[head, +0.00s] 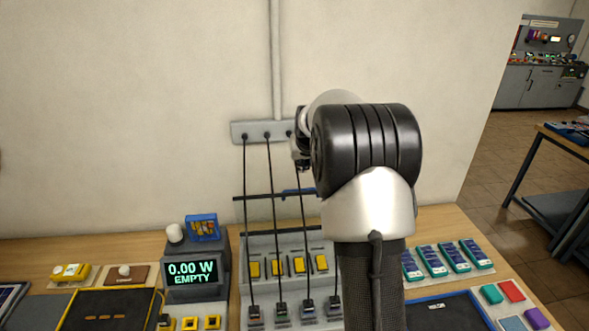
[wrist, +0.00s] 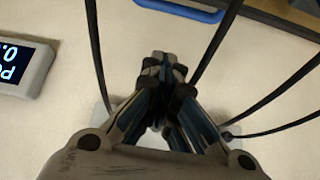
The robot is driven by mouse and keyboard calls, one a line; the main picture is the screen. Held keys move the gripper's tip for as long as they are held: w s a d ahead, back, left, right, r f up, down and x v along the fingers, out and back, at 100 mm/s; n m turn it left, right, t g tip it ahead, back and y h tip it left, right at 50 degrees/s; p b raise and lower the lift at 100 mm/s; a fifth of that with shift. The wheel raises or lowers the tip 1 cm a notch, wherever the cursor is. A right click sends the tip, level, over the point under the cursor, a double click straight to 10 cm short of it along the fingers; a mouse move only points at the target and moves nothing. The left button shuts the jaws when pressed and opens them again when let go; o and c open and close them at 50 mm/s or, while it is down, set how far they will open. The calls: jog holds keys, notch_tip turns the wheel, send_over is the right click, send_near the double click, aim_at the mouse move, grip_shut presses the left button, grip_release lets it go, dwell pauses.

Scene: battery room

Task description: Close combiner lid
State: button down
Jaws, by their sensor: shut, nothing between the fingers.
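The combiner (head: 262,245) is the grey box at the bottom centre of the head view, with a row of yellow blocks and black cables. A dark bar (head: 262,197) with a blue handle (head: 297,191) stands above its back, apparently the edge of the raised lid. The blue handle also shows at the top of the wrist view (wrist: 180,9). My gripper (wrist: 163,68) is shut and empty, apart from the handle in that picture, with cables on both sides. In the head view my arm hides part of the combiner's right side, and my fingers are unclear.
Black cables (head: 271,165) run from a grey wall strip (head: 252,131) down to the combiner. A display (head: 191,273) reading 0.00 W EMPTY stands left of it. Blue-topped cells (head: 432,260) and a dark blue tray (head: 445,312) are on the right.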

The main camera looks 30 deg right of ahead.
notch_tip(320, 180, down, 8)
jog(key=w, duration=0.1)
jog(key=shift+w+d+r+b, duration=0.2)
jog(key=shift+w+d+b, duration=0.1)
jog(key=shift+b, duration=0.1)
dwell(0.4)
jog(key=shift+s+a+b, duration=0.15)
jog(key=shift+b, duration=0.4)
